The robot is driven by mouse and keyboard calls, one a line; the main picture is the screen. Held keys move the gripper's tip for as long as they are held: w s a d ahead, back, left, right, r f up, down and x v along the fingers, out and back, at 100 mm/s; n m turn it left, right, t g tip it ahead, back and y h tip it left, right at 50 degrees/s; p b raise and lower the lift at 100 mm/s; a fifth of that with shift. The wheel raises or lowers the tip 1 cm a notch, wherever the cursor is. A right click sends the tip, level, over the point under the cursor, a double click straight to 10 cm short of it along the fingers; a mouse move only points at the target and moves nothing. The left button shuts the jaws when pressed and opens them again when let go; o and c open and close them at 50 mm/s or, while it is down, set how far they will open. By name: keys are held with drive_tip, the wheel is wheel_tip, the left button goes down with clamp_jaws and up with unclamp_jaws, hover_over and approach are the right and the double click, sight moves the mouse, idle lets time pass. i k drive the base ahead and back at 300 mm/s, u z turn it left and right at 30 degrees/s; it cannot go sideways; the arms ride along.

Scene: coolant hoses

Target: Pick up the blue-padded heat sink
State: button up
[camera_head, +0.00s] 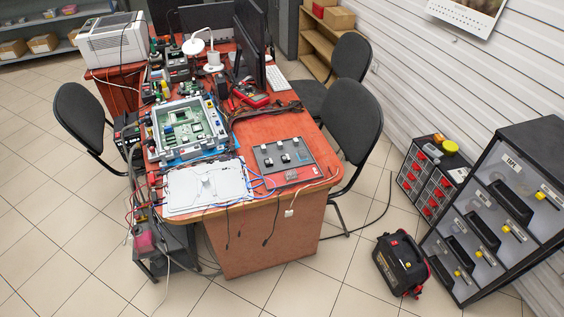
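A dark grey plate (274,171) lies on the red-topped desk near its front right edge. Several small black and white parts stand on it, with specks of blue near their feet; they are too small to tell which is the blue-padded heat sink. A small grey piece (291,175) lies at the plate's front edge, with no clear pad visible. An open grey case with a green circuit board (188,129) sits to the left of the plate. My gripper is not in view.
A white panel (205,187) and loose cables cover the desk's front left. Black chairs (352,115) stand at the right and left sides. A black charger box (400,264) and drawer cabinets (497,215) stand on the right. Tiled floor (320,285) is clear in front.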

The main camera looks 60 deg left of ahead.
sight(301, 155)
drive_tip(key=z, duration=0.05)
drive_tip(key=k, duration=1.35)
drive_tip(key=u, duration=2.15)
drive_tip(key=i, duration=0.55)
drive_tip(key=z, duration=0.05)
